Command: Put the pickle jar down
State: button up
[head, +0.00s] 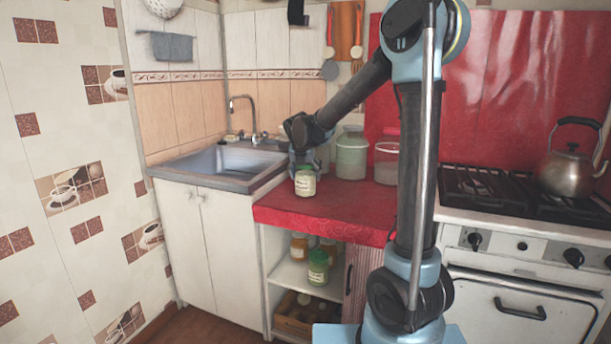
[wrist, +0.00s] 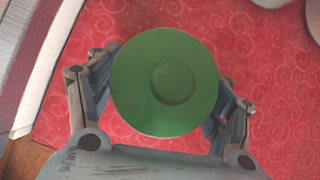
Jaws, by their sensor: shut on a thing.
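The pickle jar (head: 305,183) has a green lid and a pale label. It is upright at the left part of the red oilcloth counter (head: 330,212). My gripper (head: 304,163) is shut on it from above. In the wrist view the round green lid (wrist: 164,82) fills the space between the two fingers, with the red patterned oilcloth (wrist: 120,25) below. I cannot tell whether the jar's base touches the counter or is slightly above it.
The sink (head: 222,163) is left of the counter. Large lidded containers (head: 351,155) stand behind. A gas stove with a kettle (head: 570,172) is at right. Shelves below hold another green-lidded jar (head: 318,268) and a crate (head: 300,313). Oilcloth in front of the containers is clear.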

jog(key=o, duration=1.7)
jog(key=shift+o, duration=0.2)
